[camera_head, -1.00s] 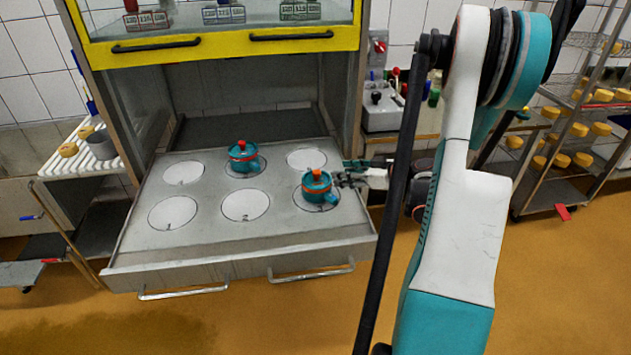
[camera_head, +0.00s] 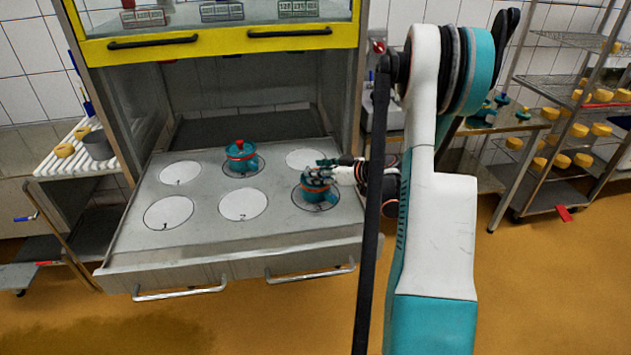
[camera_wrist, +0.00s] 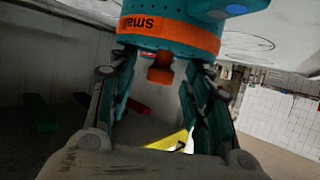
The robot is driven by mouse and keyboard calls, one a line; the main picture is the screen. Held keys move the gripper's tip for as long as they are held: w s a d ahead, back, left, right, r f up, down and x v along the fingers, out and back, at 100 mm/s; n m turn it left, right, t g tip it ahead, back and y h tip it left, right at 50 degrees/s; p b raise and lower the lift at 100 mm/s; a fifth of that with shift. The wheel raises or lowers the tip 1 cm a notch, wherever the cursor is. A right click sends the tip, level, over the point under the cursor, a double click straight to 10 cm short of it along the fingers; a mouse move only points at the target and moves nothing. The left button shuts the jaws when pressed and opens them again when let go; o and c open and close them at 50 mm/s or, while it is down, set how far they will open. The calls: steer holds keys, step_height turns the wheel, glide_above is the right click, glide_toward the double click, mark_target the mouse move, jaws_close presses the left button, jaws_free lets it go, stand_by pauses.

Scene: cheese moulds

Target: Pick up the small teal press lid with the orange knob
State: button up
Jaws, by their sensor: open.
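The small teal press lid (camera_wrist: 185,49) sits on a teal mould (camera_wrist: 175,10) with an orange band that reads "small". Its orange knob (camera_wrist: 160,72) points down in the upside-down wrist view. In the head view, this mould (camera_head: 320,196) stands on the front right circle of the grey drawer. My gripper (camera_head: 318,177) is over it and hides most of the lid and knob there. In the wrist view, my gripper (camera_wrist: 160,72) is open, with one finger on each side of the knob and visible gaps to it.
Another teal mould (camera_head: 241,162) with a red knob stands on the back middle circle. The drawer's other circles look empty. The yellow-edged cabinet (camera_head: 215,47) overhangs the back of the drawer (camera_head: 130,240). A rack with cheeses stands far right.

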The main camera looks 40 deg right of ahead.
jaws_close()
